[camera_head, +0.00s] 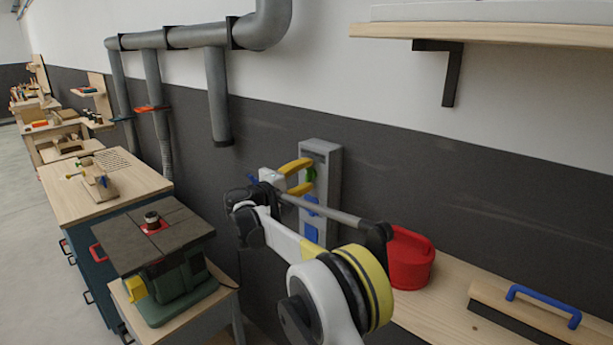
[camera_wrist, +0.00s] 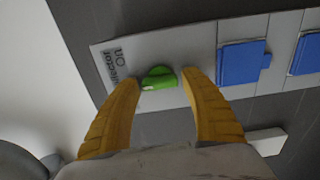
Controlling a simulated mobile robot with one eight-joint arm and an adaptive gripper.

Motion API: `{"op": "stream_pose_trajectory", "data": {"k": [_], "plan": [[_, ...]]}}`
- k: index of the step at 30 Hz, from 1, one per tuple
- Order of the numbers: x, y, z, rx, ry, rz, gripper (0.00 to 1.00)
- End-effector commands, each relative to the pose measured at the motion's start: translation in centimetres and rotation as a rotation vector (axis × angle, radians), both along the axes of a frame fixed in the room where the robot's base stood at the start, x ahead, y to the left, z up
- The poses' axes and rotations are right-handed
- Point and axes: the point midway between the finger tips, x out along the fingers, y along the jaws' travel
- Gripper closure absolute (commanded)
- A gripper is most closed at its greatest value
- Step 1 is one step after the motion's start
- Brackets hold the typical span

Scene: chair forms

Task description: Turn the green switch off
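The green switch (camera_wrist: 159,78) is a rounded green knob on a grey wall panel (camera_wrist: 190,50), below printed lettering partly readable as "ON" in the wrist view. In the head view the green switch (camera_head: 310,174) shows in the upper part of the panel (camera_head: 333,170), partly hidden by my gripper. My gripper (camera_wrist: 160,86) has two yellow fingers, spread apart, with the green switch between their tips. Nothing is held. Whether a fingertip touches the switch cannot be told. My gripper (camera_head: 308,175) also shows at the panel in the head view.
Blue parts (camera_head: 311,218) sit lower on the same panel. A red container (camera_head: 409,258) and a blue-handled wooden tool (camera_head: 540,318) are on a wooden bench (camera_head: 440,310) at the right. A table machine (camera_head: 155,235) and workbenches stand at the left. A shelf (camera_head: 490,32) hangs above.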

Motion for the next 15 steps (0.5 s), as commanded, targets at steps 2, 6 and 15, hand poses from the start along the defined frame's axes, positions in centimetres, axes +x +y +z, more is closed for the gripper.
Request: {"op": "stream_pose_trajectory", "data": {"k": [2,6,15], "plan": [[0.0,0.0,0.0,0.001,0.001,0.000,0.37],[0.0,0.0,0.0,0.001,0.000,0.000,0.37],[-1.6,1.4,0.0,0.001,0.000,0.003,0.37]]}}
